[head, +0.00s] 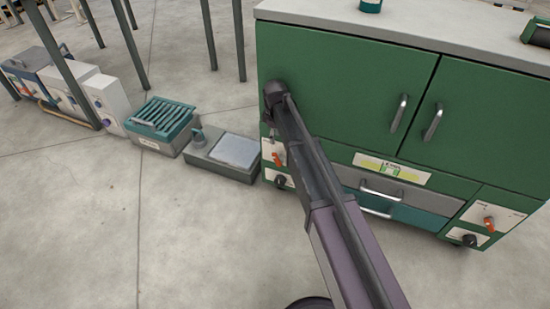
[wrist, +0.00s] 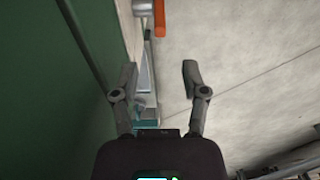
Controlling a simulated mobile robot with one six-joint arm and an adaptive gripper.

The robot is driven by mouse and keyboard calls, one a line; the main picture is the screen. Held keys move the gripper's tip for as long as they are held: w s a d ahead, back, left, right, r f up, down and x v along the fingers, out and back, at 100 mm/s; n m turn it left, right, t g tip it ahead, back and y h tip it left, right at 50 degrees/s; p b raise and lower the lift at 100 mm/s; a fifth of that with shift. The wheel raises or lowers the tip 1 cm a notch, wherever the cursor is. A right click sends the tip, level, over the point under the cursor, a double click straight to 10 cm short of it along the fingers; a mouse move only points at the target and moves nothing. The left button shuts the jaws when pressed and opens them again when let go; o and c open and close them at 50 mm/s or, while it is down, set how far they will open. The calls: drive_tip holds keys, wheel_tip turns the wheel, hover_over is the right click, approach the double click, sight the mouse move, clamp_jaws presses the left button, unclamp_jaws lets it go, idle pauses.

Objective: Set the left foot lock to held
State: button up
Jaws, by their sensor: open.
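The green cabinet (head: 345,85) has a pale panel at its lower left with an orange-red lever (head: 279,159). A dark round knob (head: 280,181) sits on a small plate below it. Which of these is the left foot lock, I cannot tell; the labels are too small to read. In the wrist view an orange bar (wrist: 159,18) beside a grey cylinder shows at the top, ahead of my gripper (wrist: 160,75). My gripper is open and empty, apart from the bar, with the green cabinet face on its left. In the head view my arm hides part of the left panel.
A matching panel with an orange lever (head: 489,223) is at the cabinet's lower right. Drawers (head: 408,190) lie between the panels. A grey box with a light top (head: 235,150) and a teal slatted crate (head: 160,118) stand left of the cabinet. The front floor is clear.

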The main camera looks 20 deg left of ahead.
sight(275, 154)
drive_tip(key=shift+f+b, duration=4.55)
drive_tip(key=shift+f, duration=0.3)
clamp_jaws()
